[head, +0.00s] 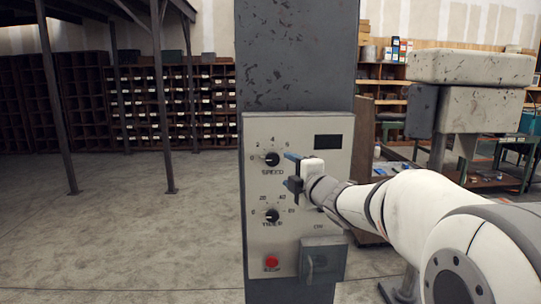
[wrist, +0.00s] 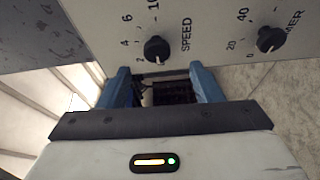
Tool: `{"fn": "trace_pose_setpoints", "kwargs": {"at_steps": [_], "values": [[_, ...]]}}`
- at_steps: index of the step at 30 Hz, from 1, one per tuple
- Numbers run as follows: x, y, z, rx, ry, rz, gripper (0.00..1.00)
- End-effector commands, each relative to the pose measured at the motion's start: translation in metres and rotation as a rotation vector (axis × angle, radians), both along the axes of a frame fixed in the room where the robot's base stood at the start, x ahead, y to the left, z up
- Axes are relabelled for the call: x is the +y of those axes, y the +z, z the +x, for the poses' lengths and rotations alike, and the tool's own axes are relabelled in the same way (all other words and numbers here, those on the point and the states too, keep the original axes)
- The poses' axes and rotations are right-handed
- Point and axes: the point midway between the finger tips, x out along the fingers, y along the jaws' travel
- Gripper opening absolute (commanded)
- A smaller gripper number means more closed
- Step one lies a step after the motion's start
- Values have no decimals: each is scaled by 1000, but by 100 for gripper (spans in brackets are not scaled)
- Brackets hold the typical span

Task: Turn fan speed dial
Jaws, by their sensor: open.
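The fan speed dial (head: 271,159) is a black round knob above the word SPEED on a beige control panel (head: 260,245). Its white mark points left, toward the low end of the scale. It also shows in the wrist view (wrist: 156,48). My gripper (head: 292,170) is open and empty, to the right of the speed dial in the head view. In the wrist view my two blue fingers (wrist: 163,78) are spread apart, with the dial ahead of the gap between them. The fingers do not appear to touch the dial.
A similar timer dial (head: 271,215) sits below the speed dial. The panel also has a red button (head: 271,262), a dark display (head: 328,141) and a grey box (head: 322,260) at lower right. The panel is on a dark column (head: 297,60). The floor to the left is clear.

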Motion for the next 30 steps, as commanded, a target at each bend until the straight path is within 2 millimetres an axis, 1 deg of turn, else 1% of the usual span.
{"fn": "trace_pose_setpoints", "kwargs": {"at_steps": [5,12,18,22,30], "values": [[8,5,11,-24,27,-19,59],[22,5,45,-23,26,-18,59],[31,5,66,-22,24,-18,59],[33,4,72,-22,22,-16,59],[33,4,73,-23,21,-16,59]]}}
